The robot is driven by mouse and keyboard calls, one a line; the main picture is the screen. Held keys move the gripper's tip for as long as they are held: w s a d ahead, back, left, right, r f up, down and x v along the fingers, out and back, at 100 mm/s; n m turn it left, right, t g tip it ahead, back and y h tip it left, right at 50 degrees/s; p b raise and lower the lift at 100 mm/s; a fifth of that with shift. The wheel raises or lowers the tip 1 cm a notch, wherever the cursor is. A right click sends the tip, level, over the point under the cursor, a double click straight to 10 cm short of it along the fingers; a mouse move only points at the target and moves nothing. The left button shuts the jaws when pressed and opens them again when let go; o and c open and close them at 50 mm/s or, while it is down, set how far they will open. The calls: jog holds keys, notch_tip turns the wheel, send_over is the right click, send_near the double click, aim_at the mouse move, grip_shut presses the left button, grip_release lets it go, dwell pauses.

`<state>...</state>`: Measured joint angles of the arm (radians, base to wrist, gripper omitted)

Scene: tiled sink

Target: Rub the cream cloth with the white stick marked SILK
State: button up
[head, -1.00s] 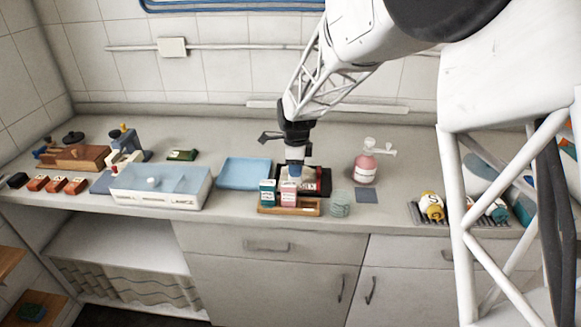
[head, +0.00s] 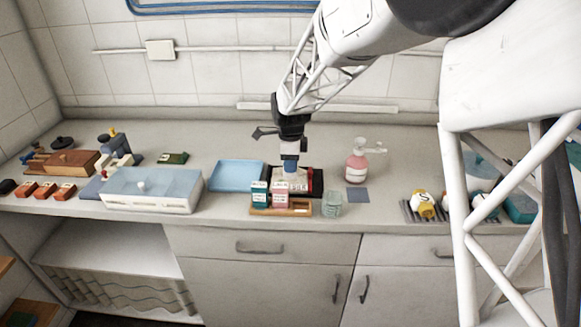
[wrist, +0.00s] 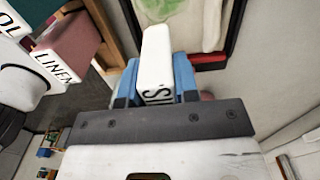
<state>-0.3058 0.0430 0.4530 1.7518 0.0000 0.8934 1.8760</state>
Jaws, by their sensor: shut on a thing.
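My gripper (head: 291,166) points down over the dark and red tray (head: 317,183) in the head view. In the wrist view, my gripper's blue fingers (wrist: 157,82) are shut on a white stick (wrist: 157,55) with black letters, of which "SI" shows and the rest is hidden. The cream cloth (wrist: 210,22) lies inside the dark and red frame, partly cut off by the picture edge. It bears a green smear. The stick's tip points toward the cloth; I cannot tell whether they touch.
A wooden rack (head: 286,212) in front holds a teal block (head: 259,194) and a pink block (head: 281,194); the pink one reads LINEN in the wrist view. A blue tray (head: 236,176) stands left. A glass (head: 332,204), a pink bottle (head: 357,168) and a grey-blue square (head: 358,195) stand right.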

jog(key=shift+r, duration=2)
jog(key=shift+r, duration=0.1)
jog(key=shift+r, duration=1.4)
jog(key=shift+f, duration=0.2)
jog(key=shift+w+f, duration=0.25)
jog(key=shift+f, duration=1)
jog(key=shift+w+f, duration=0.25)
jog(key=shift+f, duration=0.95)
jog(key=shift+w+f, duration=0.25)
jog(key=shift+f, duration=1)
jog(key=shift+f, duration=0.65)
jog(key=shift+a, duration=0.1)
jog(key=shift+a, duration=1.6)
